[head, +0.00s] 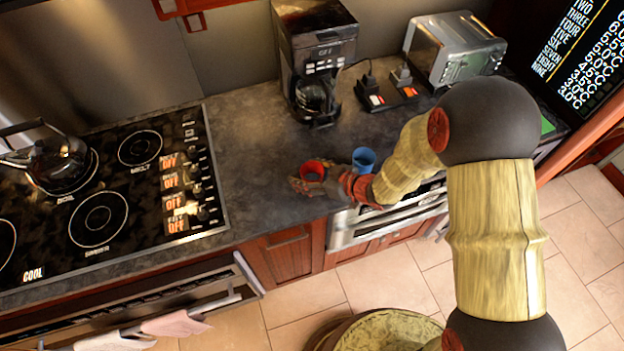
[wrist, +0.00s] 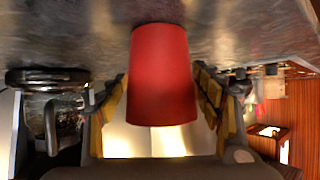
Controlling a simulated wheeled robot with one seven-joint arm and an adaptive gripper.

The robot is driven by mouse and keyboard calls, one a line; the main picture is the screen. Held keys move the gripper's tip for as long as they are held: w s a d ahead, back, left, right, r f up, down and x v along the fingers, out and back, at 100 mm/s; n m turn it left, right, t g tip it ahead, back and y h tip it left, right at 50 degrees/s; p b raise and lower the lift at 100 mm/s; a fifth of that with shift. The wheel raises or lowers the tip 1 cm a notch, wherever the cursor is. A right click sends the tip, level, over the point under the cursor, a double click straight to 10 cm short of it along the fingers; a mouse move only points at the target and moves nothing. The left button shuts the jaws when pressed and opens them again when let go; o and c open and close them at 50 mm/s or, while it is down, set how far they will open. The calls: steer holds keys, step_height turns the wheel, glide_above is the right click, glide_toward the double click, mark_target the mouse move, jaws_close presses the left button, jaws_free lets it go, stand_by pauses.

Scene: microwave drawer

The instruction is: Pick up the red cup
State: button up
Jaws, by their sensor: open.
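The red cup (head: 312,167) stands on the dark counter near its front edge. In the wrist view, which looks upside down, the red cup (wrist: 163,75) fills the middle. My gripper (head: 309,184) is open and low over the counter at the cup. In the wrist view its yellow-padded fingers lie on either side of the cup, one left and one right, with the cup between them. Whether the pads touch the cup I cannot tell. In the head view the gripper hides the cup's lower part.
A blue cup (head: 364,157) stands just right of the red cup, close to my wrist. A coffee maker (head: 316,60), a block with red-and-white items (head: 385,93) and a toaster oven (head: 455,48) stand behind. A stovetop (head: 110,190) with a kettle (head: 50,158) lies left.

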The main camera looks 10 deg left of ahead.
steer(key=shift+x, duration=1)
steer(key=shift+c, duration=0.4)
steer(key=c, duration=1.3)
steer(key=shift+c, duration=0.4)
